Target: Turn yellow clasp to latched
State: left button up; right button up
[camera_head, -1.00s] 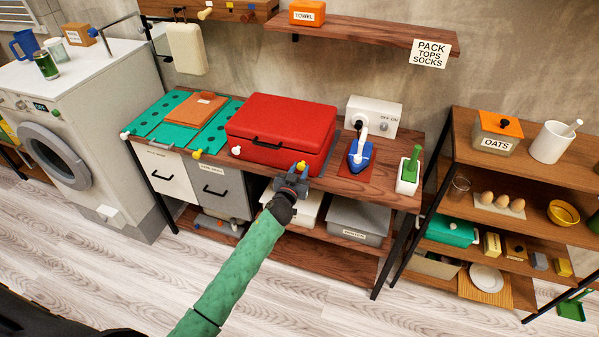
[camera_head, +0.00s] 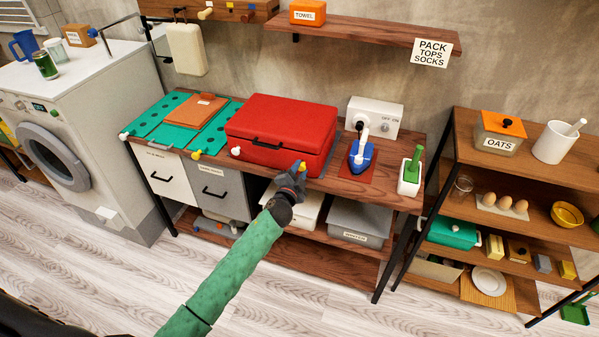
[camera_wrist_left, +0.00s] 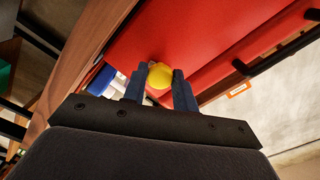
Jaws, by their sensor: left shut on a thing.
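The red case (camera_head: 285,122) stands closed on the wooden bench, its black handle on the front. The yellow clasp (camera_head: 302,167) is at the right end of the case's front. My left gripper (camera_head: 298,172) is at the clasp, its fingers shut on it. In the left wrist view the clasp's round yellow knob (camera_wrist_left: 159,75) sits between the two blue-grey fingertips (camera_wrist_left: 158,88), against the red case (camera_wrist_left: 185,35). A white knob (camera_head: 236,151) is at the left end of the case's front. The gripper hides part of the clasp. My right gripper is not in view.
A blue iron (camera_head: 361,156) stands right of the case, with a green-handled brush in a white holder (camera_head: 411,172) beyond it. A teal board (camera_head: 165,122) lies left. Bins (camera_head: 360,222) sit on the shelf below. The floor in front is clear.

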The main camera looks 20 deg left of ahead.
pick_arm(q)
jog(key=shift+m, duration=1.7)
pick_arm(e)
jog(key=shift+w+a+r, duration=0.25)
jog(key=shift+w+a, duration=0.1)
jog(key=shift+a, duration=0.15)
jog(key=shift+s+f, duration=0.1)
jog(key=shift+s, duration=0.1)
pick_arm(q)
jog(key=o, duration=0.7)
jog(key=shift+o, duration=1.4)
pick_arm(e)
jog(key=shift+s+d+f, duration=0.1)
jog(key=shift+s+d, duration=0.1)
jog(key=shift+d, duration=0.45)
